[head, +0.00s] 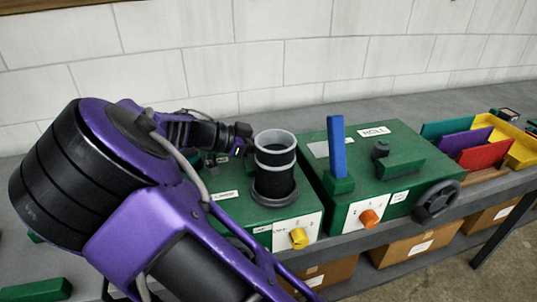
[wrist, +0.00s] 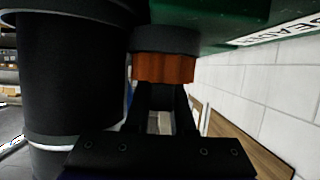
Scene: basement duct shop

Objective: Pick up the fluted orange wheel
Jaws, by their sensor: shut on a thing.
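The fluted orange wheel (wrist: 166,68) shows in the wrist view at the top middle, with a dark round collar on its far side, close to a green machine surface. My gripper (wrist: 166,88) comes up from the bottom of that view, and its two dark fingers are shut on the wheel. Whether the wheel is clear of the machine I cannot tell. In the head view my purple arm reaches behind the black tube, and the wheel is not visible there. The orange knob (head: 369,218) on the right machine's front is a separate thing.
The black tube (wrist: 75,90) stands close beside my gripper; its silver-banded top shows in the head view (head: 275,155). Right of it is a green machine (head: 400,185) with a blue lever (head: 337,147) and a black handwheel (head: 436,201). A pale block wall (head: 300,60) runs behind the bench.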

